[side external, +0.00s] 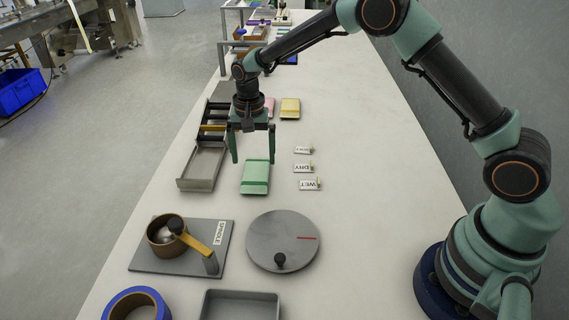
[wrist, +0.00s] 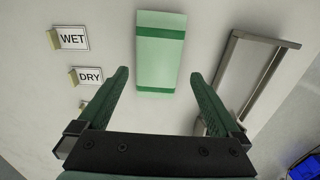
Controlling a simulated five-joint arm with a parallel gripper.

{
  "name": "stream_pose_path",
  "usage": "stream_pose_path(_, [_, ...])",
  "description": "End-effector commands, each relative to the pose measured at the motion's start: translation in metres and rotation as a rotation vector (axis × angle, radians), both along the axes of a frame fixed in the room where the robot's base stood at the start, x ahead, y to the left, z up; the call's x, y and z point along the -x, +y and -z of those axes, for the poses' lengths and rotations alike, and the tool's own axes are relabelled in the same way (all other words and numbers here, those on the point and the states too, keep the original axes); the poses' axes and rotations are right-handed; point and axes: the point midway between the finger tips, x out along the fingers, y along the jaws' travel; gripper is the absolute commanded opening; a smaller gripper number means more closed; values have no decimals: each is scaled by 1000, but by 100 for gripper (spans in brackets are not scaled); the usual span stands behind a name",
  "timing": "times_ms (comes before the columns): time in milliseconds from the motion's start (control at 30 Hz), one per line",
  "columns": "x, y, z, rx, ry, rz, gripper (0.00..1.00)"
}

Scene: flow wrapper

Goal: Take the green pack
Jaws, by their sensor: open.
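The green pack (side external: 255,178) lies flat on the table in the side view, to the right of a grey metal tray. In the wrist view the green pack (wrist: 160,52) is a light green block with darker green bands, beyond the fingertips and centred between them. My gripper (side external: 252,160) points down above the table, its two green fingers apart, close to the pack's far end. The wrist view shows my gripper (wrist: 159,75) with nothing between its fingers. I cannot tell the exact height of the fingertips above the table.
The grey tray (side external: 203,167) stands close on the left. Small cards marked WET (side external: 309,185) and DRY (side external: 303,168) stand to the right. Pink (side external: 270,107) and yellow (side external: 290,108) packs lie behind. A spindle plate (side external: 147,263) and a round disc (side external: 283,228) are in front.

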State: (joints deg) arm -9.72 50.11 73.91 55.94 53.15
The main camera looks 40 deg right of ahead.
Motion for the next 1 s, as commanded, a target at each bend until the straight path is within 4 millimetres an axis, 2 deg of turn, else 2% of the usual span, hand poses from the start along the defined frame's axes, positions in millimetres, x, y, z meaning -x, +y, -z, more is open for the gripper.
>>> stream_pose_path(100, [4, -1, 19, 1, 5, 0, 100])
stream_pose_path(267, [4, -1, 39, 1, 4, 0, 100])
stream_pose_path(567, [4, -1, 45, 0, 0, 0, 100])
stream_pose_path(600, [4, -1, 45, 0, 0, 0, 96])
stream_pose_path(767, [4, -1, 45, 0, 0, 0, 35])
stream_pose_path(800, [4, -1, 45, 0, 0, 0, 30])
stream_pose_path(1000, [4, -1, 44, 0, 0, 0, 29])
